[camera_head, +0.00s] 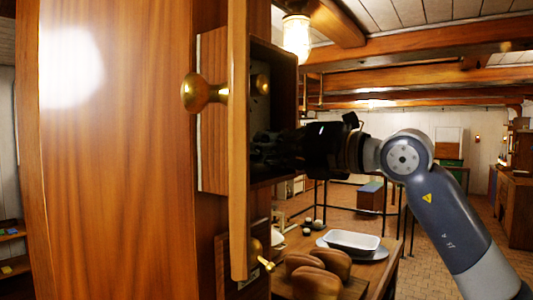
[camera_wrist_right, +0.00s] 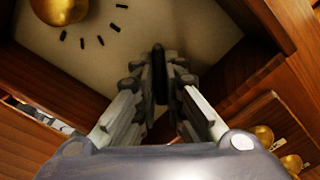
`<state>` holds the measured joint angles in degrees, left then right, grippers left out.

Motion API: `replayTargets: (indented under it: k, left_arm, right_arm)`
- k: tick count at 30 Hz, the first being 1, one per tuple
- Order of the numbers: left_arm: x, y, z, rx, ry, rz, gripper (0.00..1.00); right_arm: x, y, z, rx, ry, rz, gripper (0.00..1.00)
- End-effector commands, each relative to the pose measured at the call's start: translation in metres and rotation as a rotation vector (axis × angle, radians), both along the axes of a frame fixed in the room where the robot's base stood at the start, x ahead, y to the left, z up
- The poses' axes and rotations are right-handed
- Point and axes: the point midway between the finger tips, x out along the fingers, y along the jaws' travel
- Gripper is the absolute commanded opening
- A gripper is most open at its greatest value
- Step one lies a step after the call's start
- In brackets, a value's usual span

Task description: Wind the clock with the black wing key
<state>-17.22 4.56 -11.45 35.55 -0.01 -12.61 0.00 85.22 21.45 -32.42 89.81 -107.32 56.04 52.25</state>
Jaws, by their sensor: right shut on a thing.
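The clock is a wooden case (camera_head: 212,60) with its door (camera_head: 238,190) swung open, seen almost edge-on in the head view. My right gripper (camera_head: 265,150) reaches into the dark case from the right. In the right wrist view its fingers (camera_wrist_right: 160,88) are shut on a dark upright piece, which looks like the black wing key (camera_wrist_right: 158,62). Behind it is the pale clock face (camera_wrist_right: 150,30) with black marks. A brass round part (camera_wrist_right: 60,8) shows at the top left. The head view hides the key, and whether it sits in the face is unclear. My left gripper is not in view.
The door's brass knob (camera_head: 204,93) sticks out left. A large wooden panel (camera_head: 130,170) fills the left. Below right, a table (camera_head: 390,250) holds brown loaves (camera_head: 318,272) and a white dish (camera_head: 351,241). A lit lamp (camera_head: 297,37) hangs above.

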Motion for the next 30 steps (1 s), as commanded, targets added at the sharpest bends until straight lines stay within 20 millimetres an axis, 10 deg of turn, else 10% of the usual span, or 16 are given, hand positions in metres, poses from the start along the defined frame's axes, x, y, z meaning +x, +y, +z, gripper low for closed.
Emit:
replayTargets:
  k: [30]
  left_arm:
    - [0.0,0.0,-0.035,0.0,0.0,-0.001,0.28]
  right_arm:
    - [0.001,-0.002,0.002,0.595,0.804,-0.002,0.0]
